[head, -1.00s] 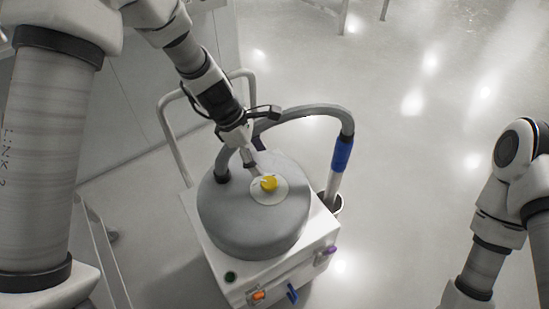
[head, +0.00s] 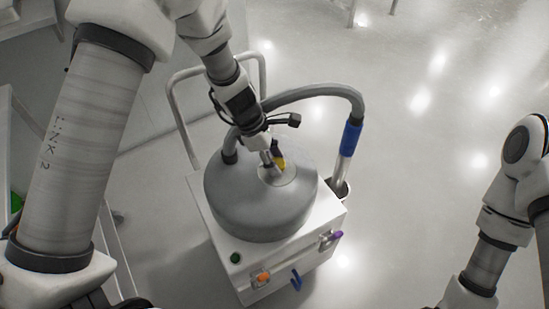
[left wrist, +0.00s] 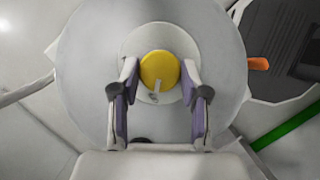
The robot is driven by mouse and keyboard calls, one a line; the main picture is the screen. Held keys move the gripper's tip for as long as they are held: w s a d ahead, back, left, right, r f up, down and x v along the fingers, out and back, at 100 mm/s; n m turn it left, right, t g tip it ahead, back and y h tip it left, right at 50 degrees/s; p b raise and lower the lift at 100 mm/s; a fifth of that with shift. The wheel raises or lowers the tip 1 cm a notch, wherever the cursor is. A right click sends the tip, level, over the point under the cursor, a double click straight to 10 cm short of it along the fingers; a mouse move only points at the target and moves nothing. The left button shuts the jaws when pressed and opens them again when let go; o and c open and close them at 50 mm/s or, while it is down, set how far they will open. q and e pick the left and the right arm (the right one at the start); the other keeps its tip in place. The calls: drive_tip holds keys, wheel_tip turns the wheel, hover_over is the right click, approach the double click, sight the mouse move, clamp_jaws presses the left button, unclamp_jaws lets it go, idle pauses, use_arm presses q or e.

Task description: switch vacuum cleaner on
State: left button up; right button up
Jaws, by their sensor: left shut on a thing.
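The vacuum cleaner has a grey domed drum (head: 262,213) on a white wheeled body and stands in the middle of the head view. A yellow knob (head: 281,163) sits on a pale round plate (head: 290,178) on top of the drum. My left gripper (head: 273,160) reaches down onto it from above and partly hides it. In the left wrist view the yellow knob (left wrist: 159,68) lies between the two fingers, which are shut on it; a small pale pointer mark shows on its near side. My right arm shows at the right edge, but its gripper is out of view.
A grey hose (head: 315,92) arches behind the drum to a blue-sleeved wand (head: 350,140). A tubular handle (head: 176,115) rises at the back. Orange (head: 262,278), blue (head: 296,280) and purple (head: 337,235) fittings and a dark green button (head: 235,258) are on the body. The floor to the right is clear.

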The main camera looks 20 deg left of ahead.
use_arm(q)
drive_tip(key=shift+r+m+p, duration=0.15)
drive_tip(key=shift+m+p, duration=0.45)
drive_tip(key=shift+p, duration=0.25)
drive_tip(key=m+g+p, duration=0.1)
drive_tip(key=m+p, duration=0.2)
drive_tip(key=shift+w+r+g+p, duration=0.1)
drive_tip(key=shift+w+g+p, duration=0.05)
drive_tip(key=shift+g+p, duration=0.15)
drive_tip(key=m+g+p, duration=0.1)
drive_tip(key=m+p, duration=0.1)
drive_tip(key=m, duration=0.1)
drive_tip(key=shift+w+m+y+p, duration=0.1)
drive_tip(key=shift+m+y+p, duration=0.2)
drive_tip(key=shift+m, duration=0.1)
drive_tip(key=m+p, duration=0.1)
drive_tip(key=m, duration=0.1)
drive_tip(key=m+g+y, duration=0.1)
drive_tip(key=m, duration=0.1)
drive_tip(key=shift+w+d+f+g+p, duration=0.1)
drive_tip(key=shift+f+g+p, duration=0.1)
drive_tip(key=shift+g+p, duration=0.15)
drive_tip(key=m+y, duration=0.1)
drive_tip(key=m, duration=0.2)
drive_tip(key=m+g+y, duration=0.1)
drive_tip(key=m, duration=0.2)
drive_tip(key=shift+w+d+p, duration=0.1)
drive_tip(key=shift+d+p, duration=0.05)
drive_tip(key=shift+p, duration=0.25)
drive_tip(key=o, duration=1.1)
